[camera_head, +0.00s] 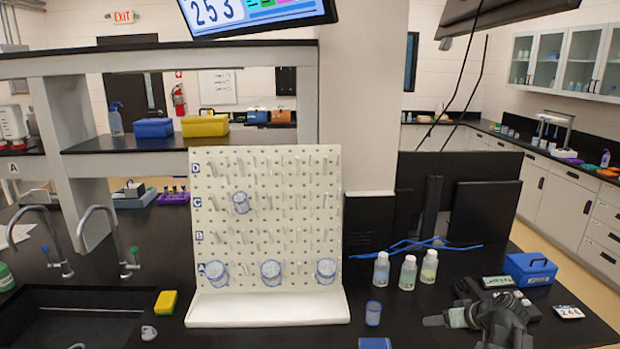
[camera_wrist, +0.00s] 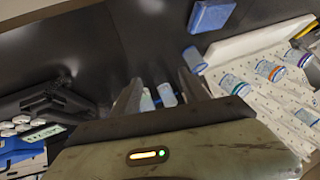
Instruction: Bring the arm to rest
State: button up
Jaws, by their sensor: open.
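My gripper (camera_head: 462,318) is low over the right part of the black bench in the head view, beside the blue carry box. In the wrist view its two dark fingers (camera_wrist: 157,88) stand apart. A small pale bottle (camera_wrist: 167,96) shows in the gap beyond them, and I see no contact with it. The arm is partly cut off by the bottom edge of the head view. Exact fingertip height above the bench is unclear.
A white pegboard (camera_head: 265,225) holds several jars. Three bottles (camera_head: 408,272) stand right of it, near blue cables (camera_head: 425,246). A small blue jar (camera_head: 373,313) and blue box (camera_head: 375,343) sit in front. A blue carry box (camera_head: 530,270) and number card (camera_head: 568,312) lie right.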

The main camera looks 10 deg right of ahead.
jog(key=a+f+g, duration=0.1)
jog(key=a, duration=0.4)
jog(key=a+f+g, duration=0.1)
jog(key=a, duration=0.4)
jog(key=a+f+g, duration=0.1)
jog(key=a+f, duration=0.1)
jog(key=a, duration=0.2)
jog(key=shift+w+a+g, duration=0.2)
jog(key=shift+a+g, duration=0.2)
jog(key=s+a+f+g+h, duration=0.1)
jog(key=s+a+g+h, duration=0.1)
jog(key=a, duration=0.6)
jog(key=s+a+f+g+h, duration=0.1)
jog(key=s+a+f+g, duration=0.15)
jog(key=a, duration=0.55)
jog(key=s+d+f+b, duration=0.1)
jog(key=s+f+b, duration=0.2)
jog(key=f+b, duration=0.6)
jog(key=shift+f+b, duration=0.25)
jog(key=shift+b, duration=0.4)
